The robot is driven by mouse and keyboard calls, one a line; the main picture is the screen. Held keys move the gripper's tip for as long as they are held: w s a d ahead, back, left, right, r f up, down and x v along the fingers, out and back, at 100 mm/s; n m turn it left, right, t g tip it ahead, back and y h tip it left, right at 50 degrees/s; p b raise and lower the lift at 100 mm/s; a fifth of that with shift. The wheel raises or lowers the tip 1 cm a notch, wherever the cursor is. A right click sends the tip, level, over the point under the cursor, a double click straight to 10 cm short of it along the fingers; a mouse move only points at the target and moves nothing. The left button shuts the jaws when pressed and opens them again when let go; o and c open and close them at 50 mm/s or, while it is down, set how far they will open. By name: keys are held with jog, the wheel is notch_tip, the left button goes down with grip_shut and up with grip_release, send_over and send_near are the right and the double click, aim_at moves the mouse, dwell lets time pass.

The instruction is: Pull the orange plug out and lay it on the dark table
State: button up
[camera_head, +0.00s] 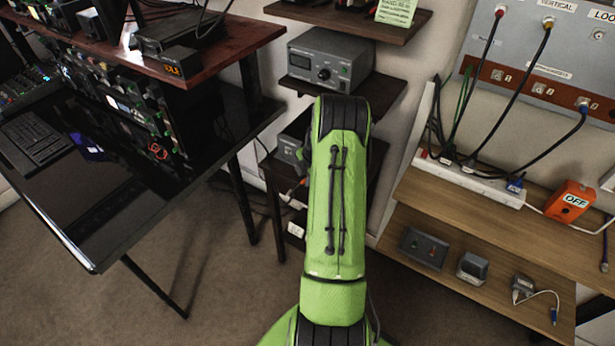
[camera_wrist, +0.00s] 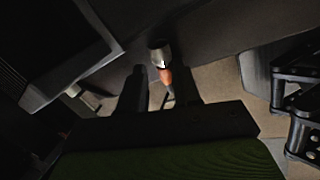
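The orange plug (camera_wrist: 165,76) shows in the wrist view, with its orange body below a silver metal collar (camera_wrist: 160,54). My gripper (camera_wrist: 160,84) has one dark finger on each side of the plug. The fingers stand apart, with gaps beside the plug, so the gripper looks open. Contact with the plug is not visible. In the head view my green arm hides the gripper, and a small orange bit (camera_head: 298,184) left of the arm may be the plug or its cable. The glossy dark table (camera_head: 110,236) is at the left.
A grey meter box (camera_head: 330,60) sits on a small wall shelf behind my arm. A wooden shelf unit (camera_head: 470,215) stands at right with an orange OFF box (camera_head: 569,202). Rack equipment (camera_head: 125,105) fills the dark table's back; its front strip is clear.

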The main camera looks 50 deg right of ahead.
jog(key=shift+s+a+f, duration=0.2)
jog(key=shift+s+f, duration=0.35)
jog(key=shift+f, duration=0.05)
jog(key=shift+w+d+r+p, duration=0.15)
jog(key=shift+r+p, duration=0.15)
jog(key=shift+r, duration=0.15)
jog(key=shift+w+r+p, duration=0.1)
jog(key=shift+r+p, duration=0.2)
jog(key=shift+r, duration=0.8)
jog(key=shift+o, duration=0.3)
jog(key=o, duration=0.5)
jog(key=shift+w, duration=0.1)
jog(key=p+v, duration=0.2)
jog(key=v, duration=1.3)
jog(key=shift+r+p, duration=0.3)
jog(key=shift+r, duration=0.1)
